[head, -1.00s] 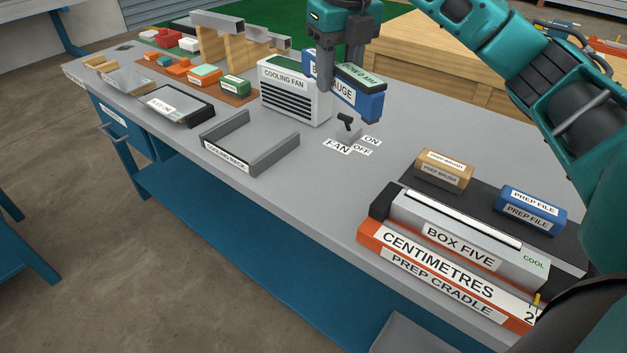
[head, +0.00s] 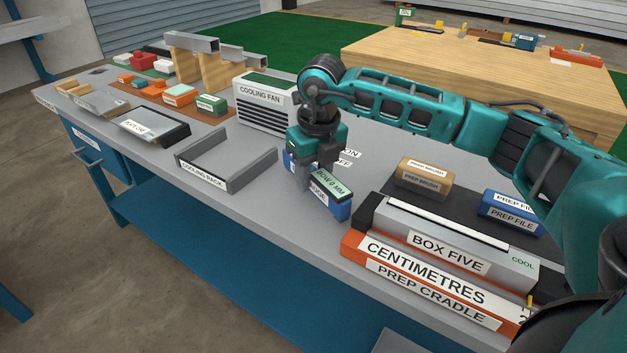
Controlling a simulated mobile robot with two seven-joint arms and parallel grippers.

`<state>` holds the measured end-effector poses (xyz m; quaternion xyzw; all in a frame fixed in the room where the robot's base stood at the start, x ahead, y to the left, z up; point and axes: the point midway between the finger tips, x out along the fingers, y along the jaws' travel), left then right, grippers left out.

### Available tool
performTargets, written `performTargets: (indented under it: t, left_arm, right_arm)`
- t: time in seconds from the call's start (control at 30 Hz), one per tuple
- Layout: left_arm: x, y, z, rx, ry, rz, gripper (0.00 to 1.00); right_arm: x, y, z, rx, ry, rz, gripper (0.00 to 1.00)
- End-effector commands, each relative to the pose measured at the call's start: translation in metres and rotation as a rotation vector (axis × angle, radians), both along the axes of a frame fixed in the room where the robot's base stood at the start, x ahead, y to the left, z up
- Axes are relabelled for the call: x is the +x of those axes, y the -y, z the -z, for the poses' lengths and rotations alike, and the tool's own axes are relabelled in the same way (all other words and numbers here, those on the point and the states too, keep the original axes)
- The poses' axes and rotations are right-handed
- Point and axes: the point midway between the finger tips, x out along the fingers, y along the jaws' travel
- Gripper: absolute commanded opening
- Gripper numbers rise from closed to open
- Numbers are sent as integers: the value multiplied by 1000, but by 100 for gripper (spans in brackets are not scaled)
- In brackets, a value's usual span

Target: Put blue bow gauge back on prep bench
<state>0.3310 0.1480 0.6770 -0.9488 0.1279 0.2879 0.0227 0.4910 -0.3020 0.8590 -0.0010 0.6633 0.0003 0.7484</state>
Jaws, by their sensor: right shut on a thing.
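The blue bow gauge (head: 341,208) is a blue block with a green top label reading "BOW 0 MM" and a white side label partly hidden by my fingers. My right gripper (head: 318,178) points down and is shut on the bow gauge. The gauge is over or on the grey bench top (head: 262,208), between the cooling rack and the prep cradle; I cannot tell whether it touches the bench. My left gripper is not in view.
The cooling rack (head: 225,178) is left of the gauge, and the cooling fan (head: 262,107) stands behind. The orange prep cradle (head: 365,245) with box five (head: 445,247) is close on the right. The prep brush (head: 424,179) and prep file (head: 511,215) lie behind it.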

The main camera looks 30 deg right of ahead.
Motion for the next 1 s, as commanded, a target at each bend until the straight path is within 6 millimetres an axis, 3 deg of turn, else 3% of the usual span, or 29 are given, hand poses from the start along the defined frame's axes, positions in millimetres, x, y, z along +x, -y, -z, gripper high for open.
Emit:
performTargets:
  t: [0.1, 0.47, 0.5, 0.73, 1.0]
  left_arm:
    - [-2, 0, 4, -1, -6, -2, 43]
    - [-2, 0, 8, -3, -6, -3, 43]
    - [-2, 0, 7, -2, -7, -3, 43]
    - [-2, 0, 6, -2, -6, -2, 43]
    - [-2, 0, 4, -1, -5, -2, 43]
  right_arm:
    - [0, 0, 13, 0, 1, -1, 0]
    - [0, 0, 17, 1, 2, -1, 0]
    - [0, 0, 16, 0, 0, -1, 44]
    - [0, 0, 16, 0, 0, -1, 66]
    - [0, 0, 13, 0, 0, -1, 66]
